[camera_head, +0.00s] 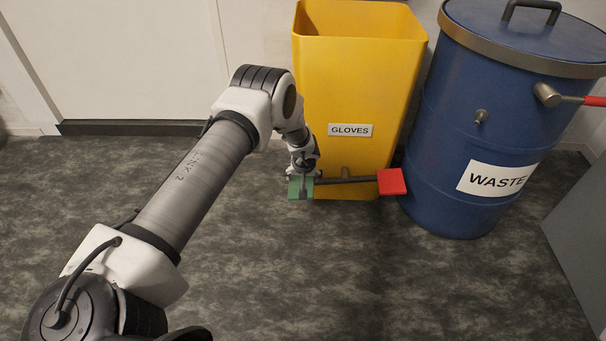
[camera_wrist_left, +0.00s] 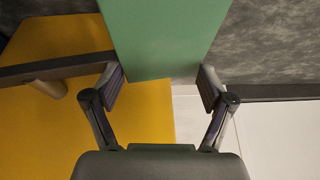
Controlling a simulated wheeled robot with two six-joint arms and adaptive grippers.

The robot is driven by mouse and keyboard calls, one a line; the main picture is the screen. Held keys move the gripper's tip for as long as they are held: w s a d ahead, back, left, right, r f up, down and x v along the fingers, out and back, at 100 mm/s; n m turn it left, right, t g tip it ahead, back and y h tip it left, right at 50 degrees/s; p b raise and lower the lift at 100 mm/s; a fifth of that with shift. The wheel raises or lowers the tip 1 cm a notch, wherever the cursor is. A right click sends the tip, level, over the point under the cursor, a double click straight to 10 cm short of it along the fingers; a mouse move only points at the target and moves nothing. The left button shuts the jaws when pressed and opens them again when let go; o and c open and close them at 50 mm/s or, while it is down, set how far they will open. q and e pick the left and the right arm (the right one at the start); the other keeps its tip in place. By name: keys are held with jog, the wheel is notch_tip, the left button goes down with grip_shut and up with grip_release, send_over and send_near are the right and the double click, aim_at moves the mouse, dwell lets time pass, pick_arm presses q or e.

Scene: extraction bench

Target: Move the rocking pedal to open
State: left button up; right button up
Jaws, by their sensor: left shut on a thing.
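The rocking pedal is a dark bar (camera_head: 345,180) low on the front of the yellow bin labelled GLOVES (camera_head: 360,85). It has a green plate (camera_head: 296,190) at its left end and a red plate (camera_head: 391,182) at its right end. The red plate looks slightly higher than the green one in the head view. My left gripper (camera_head: 302,178) is at the green end. In the left wrist view, its fingers (camera_wrist_left: 160,88) stand on either side of the green plate (camera_wrist_left: 165,35), shut on it. My right gripper is not in view.
A blue drum labelled WASTE (camera_head: 470,130) stands close to the right of the red plate. A lever with a red grip (camera_head: 592,101) sticks out from it. A grey panel (camera_head: 585,225) is at the far right. The dark floor (camera_head: 380,280) in front is clear.

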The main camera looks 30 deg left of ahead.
pick_arm(q)
jog(key=shift+s+a+f, duration=0.2)
jog(key=shift+s+f, duration=0.2)
jog(key=shift+f, duration=0.2)
jog(key=shift+c, duration=1.3)
jog(key=o, duration=1.8)
jog(key=shift+s+a+f, duration=0.15)
jog(key=shift+a+f, duration=0.15)
jog(key=shift+f, duration=0.05)
jog(key=shift+g, duration=0.3)
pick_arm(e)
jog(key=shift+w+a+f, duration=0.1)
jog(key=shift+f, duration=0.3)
pick_arm(q)
jog(key=shift+r, duration=0.1)
jog(key=v, duration=1.2)
jog(key=shift+r, duration=0.3)
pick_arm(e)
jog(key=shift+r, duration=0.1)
